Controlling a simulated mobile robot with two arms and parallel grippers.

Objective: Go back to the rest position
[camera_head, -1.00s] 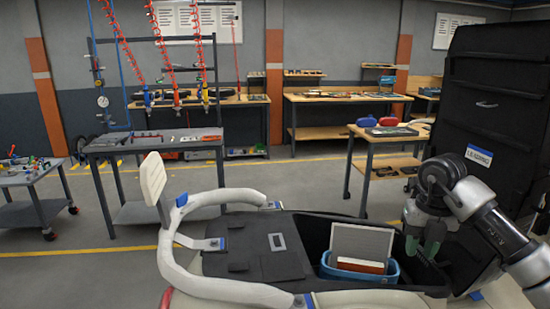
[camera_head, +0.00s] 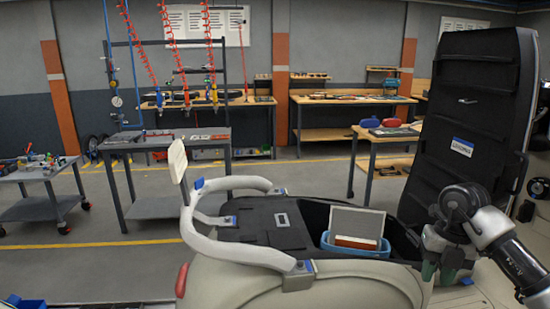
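My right gripper (camera_head: 438,271) shows at the lower right with its dark green fingertips pointing down. The fingers look apart, with nothing visible between them. It hangs at the right end of a beige scooter-like body (camera_head: 330,291), right of its open dark compartment. Inside that compartment sits a blue bin (camera_head: 345,251) with a grey panel (camera_head: 357,222) standing upright and a small brown and white box (camera_head: 356,242). The gripper is apart from the bin. My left gripper is not in view.
A tall black lid (camera_head: 478,110) stands open behind my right arm. A pale curved rail (camera_head: 235,254) rises at the body's left. Beyond are a grey table (camera_head: 178,143) and a small cart (camera_head: 40,172), with open floor between. Workbenches line the back wall.

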